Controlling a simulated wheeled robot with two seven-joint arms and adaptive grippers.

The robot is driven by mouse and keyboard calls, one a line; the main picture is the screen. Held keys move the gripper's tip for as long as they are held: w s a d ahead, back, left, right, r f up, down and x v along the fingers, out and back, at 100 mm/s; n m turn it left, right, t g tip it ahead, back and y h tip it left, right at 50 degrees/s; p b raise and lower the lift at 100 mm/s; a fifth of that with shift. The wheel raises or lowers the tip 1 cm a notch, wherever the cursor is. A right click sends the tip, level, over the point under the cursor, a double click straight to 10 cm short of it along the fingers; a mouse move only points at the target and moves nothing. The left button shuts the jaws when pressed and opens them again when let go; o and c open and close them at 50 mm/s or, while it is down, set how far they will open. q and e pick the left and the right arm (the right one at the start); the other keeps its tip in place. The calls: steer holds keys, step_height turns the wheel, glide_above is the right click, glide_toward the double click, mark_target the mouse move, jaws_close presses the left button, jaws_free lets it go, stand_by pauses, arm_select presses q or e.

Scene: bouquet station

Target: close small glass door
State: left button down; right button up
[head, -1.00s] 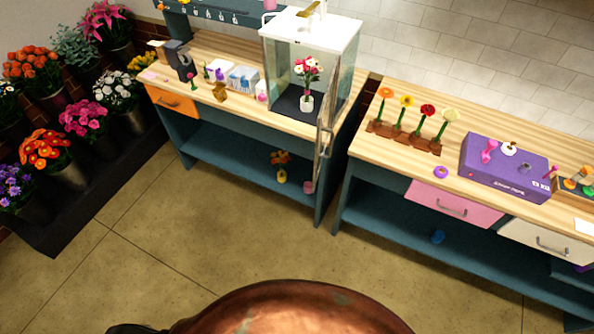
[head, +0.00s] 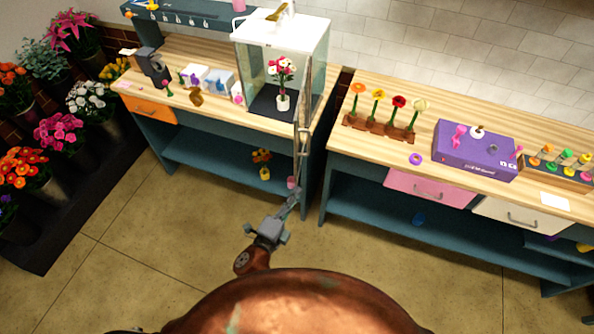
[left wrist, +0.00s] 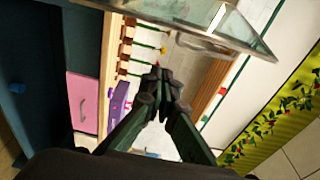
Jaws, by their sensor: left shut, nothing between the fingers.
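The small glass door (head: 304,105) belongs to a white-topped glass case (head: 247,68) on the left wooden counter. It stands swung open, seen nearly edge-on at the case's right front and jutting past the counter's front edge. In the left wrist view the glass door (left wrist: 247,28) crosses the top, with a metal handle (left wrist: 203,45) under it. My left gripper (head: 293,198) is low in front of the counter, below the door's outer end. In the left wrist view its fingers (left wrist: 158,82) are shut and empty; I cannot tell whether they touch the door. My right gripper is out of view.
A vase of pink and white flowers (head: 282,85) stands inside the case. The right counter (head: 345,135) carries a flower rack (head: 378,127) and a purple box (head: 470,160). Flower buckets line the left wall. The floor before the counters is clear.

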arm_select(q)
steer(key=w+p, duration=0.2)
steer(key=w, duration=0.7)
steer(key=shift+w+d+r, duration=0.15)
steer(key=shift+d+r, duration=0.1)
steer(key=shift+r, duration=0.05)
steer(key=shift+a, duration=0.1)
